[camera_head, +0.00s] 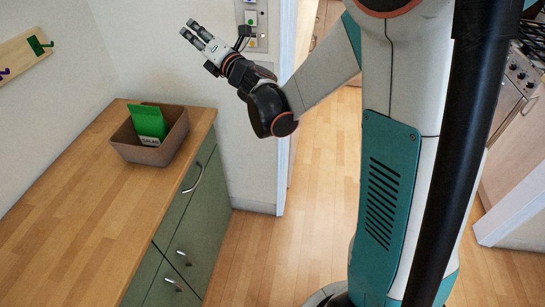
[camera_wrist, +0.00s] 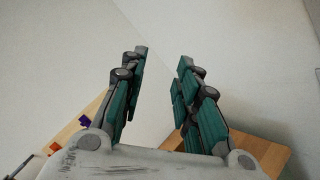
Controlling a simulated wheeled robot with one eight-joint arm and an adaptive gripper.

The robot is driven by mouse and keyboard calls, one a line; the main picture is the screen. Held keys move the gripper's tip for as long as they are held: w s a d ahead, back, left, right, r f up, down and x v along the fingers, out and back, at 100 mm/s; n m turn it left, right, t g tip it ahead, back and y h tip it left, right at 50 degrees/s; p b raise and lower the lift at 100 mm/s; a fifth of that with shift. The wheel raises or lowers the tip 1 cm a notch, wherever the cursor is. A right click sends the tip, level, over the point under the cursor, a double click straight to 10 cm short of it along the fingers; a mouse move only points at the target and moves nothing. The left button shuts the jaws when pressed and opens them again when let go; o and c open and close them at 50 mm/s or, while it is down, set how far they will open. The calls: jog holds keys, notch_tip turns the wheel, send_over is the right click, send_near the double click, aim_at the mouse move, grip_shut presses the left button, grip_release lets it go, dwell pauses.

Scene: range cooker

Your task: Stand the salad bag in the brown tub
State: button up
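The green salad bag (camera_head: 150,121) stands in the brown tub (camera_head: 147,154), leaning somewhat, with its white label near the tub's front rim. Its lower part is hidden by the tub wall. The tub sits on the wooden counter at the far end. My gripper (camera_head: 187,31) is raised above and to the right of the tub, well apart from it. In the wrist view my gripper (camera_wrist: 160,68) has its two fingers apart with nothing between them. The bag and tub do not show in the wrist view.
The wooden counter (camera_head: 88,208) is bare in front of the tub. Green drawers (camera_head: 180,235) with handles are below it. A hook rail (camera_head: 22,55) is on the left wall. A wall panel with switches (camera_head: 251,18) is close to my gripper.

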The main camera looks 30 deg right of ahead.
jog(key=s+d+m+g+h, duration=0.2)
jog(key=s+d+m+h, duration=0.2)
jog(key=s+m, duration=0.4)
jog(key=s+d+m+g+h, duration=0.2)
jog(key=s+d+m+h, duration=0.3)
jog(key=m, duration=0.5)
jog(key=s+a+f+m+g+y, duration=0.1)
jog(key=s+a+f+m+g, duration=0.1)
jog(key=s, duration=0.6)
jog(key=s+a+f+m+g+y, duration=0.1)
jog(key=s+a+f+m+g, duration=0.1)
jog(key=s+f+m, duration=0.3)
jog(key=s+a+f+m+g+y, duration=0.1)
jog(key=s+f+m+g, duration=0.2)
jog(key=s, duration=0.8)
notch_tip(320, 180, down, 3)
jog(key=shift+s+a+r+g, duration=0.15)
jog(key=shift+a+g, duration=0.25)
jog(key=shift+g, duration=0.2)
